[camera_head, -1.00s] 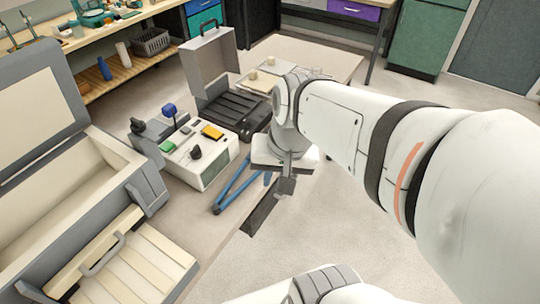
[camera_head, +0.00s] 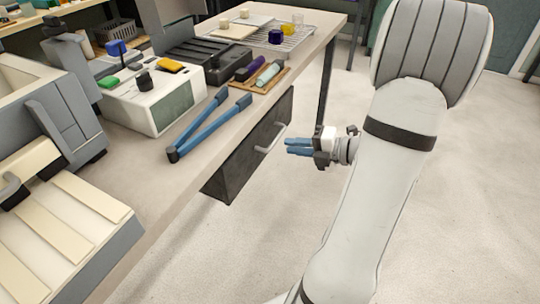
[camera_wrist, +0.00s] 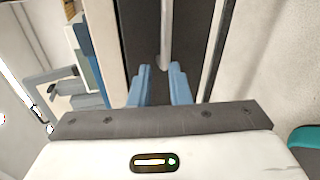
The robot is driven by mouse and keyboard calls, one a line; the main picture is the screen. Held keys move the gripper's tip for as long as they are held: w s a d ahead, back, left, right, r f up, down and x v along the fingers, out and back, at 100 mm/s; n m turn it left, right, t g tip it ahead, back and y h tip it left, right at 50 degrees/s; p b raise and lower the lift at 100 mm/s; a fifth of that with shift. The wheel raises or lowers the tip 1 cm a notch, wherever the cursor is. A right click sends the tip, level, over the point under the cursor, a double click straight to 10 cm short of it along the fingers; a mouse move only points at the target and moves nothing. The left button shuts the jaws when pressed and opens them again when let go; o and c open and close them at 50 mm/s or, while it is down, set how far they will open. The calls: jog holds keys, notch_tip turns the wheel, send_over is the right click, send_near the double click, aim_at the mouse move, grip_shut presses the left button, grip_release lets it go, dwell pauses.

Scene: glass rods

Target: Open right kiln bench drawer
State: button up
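The dark drawer front (camera_head: 238,163) hangs under the edge of the workbench and looks flush with it. A pale bar handle (camera_head: 271,138) is on its face. My gripper (camera_head: 289,146) is beside the drawer front, at handle height, with its blue fingers pointing at the handle. In the wrist view the handle (camera_wrist: 165,35) runs up from the gap between my fingertips (camera_wrist: 159,68), against the dark drawer front (camera_wrist: 137,35). The fingers are apart, with nothing clamped. I cannot tell whether the handle lies between the fingers or just beyond their tips.
Blue-handled long tool (camera_head: 210,128) lies near the edge of the workbench top (camera_head: 130,170). A white box with knobs (camera_head: 150,105), a black case (camera_head: 195,48) and a wire rack (camera_head: 285,35) are behind it. The floor (camera_head: 230,250) in front is clear.

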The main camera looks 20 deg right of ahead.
aim_at(273, 142)
jog(key=shift+m+t, duration=0.4)
jog(key=shift+m, duration=0.3)
jog(key=shift+w+d+f+b+x, duration=0.15)
jog(key=shift+b+x, duration=0.3)
jog(key=shift+x, duration=0.75)
jog(key=shift+w+d+f+b+x, duration=0.1)
jog(key=shift+d+f+b+x, duration=0.25)
jog(key=shift+x, duration=0.9)
jog(key=shift+w+d+f+b+x, duration=0.1)
jog(key=shift+b+x, duration=0.4)
jog(key=shift+x, duration=0.7)
jog(key=shift+c, duration=0.5)
grip_shut()
jog(key=shift+a, duration=0.2)
